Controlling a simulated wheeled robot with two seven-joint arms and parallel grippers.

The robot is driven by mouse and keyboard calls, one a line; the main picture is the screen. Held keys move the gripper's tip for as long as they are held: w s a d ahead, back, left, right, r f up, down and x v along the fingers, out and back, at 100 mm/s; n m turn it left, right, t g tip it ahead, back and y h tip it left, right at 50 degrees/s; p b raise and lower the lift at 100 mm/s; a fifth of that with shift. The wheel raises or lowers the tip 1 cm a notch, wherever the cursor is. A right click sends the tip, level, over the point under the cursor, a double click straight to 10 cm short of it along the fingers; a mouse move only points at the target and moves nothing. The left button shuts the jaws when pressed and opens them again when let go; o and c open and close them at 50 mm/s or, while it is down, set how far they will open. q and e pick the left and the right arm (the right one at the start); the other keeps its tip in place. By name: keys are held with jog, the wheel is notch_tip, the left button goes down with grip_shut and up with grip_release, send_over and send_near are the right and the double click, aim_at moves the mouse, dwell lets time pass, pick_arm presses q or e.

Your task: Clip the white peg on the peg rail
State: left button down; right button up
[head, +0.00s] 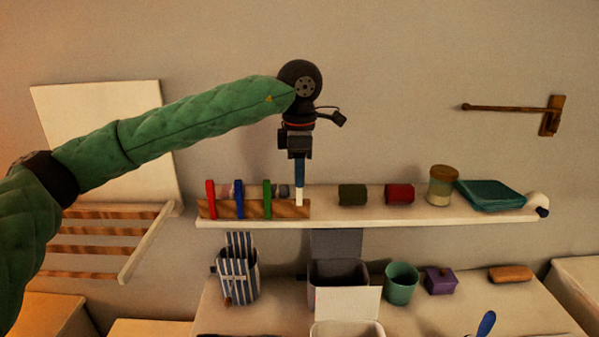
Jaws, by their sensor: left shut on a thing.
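The peg rail (225,209) is a wooden strip on the left end of the white shelf. A red peg (210,198), a blue peg (239,197) and a green peg (267,197) stand upright on it. My left gripper (300,178) points straight down over the rail's right end. It is shut on the white peg (299,196), whose lower part shows below the fingers. The peg is upright and overlaps the rail in this view; I cannot tell whether it touches it. My right gripper is not in view.
The shelf (400,215) also bears a dark green block (352,195), a red block (399,194), a jar (442,186) and a teal tray (491,194). Below stand a striped bag (238,272), a grey bin (338,272) and a green cup (401,284). A wooden rod (505,108) juts from the wall.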

pick_arm(q)
jog(key=shift+f+b, duration=1.45)
jog(key=shift+f, duration=0.3)
jog(key=c, duration=1.3)
grip_release()
jog(key=shift+r, duration=0.1)
jog(key=shift+r, duration=0.25)
notch_tip(320, 180, up, 6)
jog(key=b, duration=0.2)
jog(key=shift+b, duration=0.35)
jog(key=shift+r, duration=0.5)
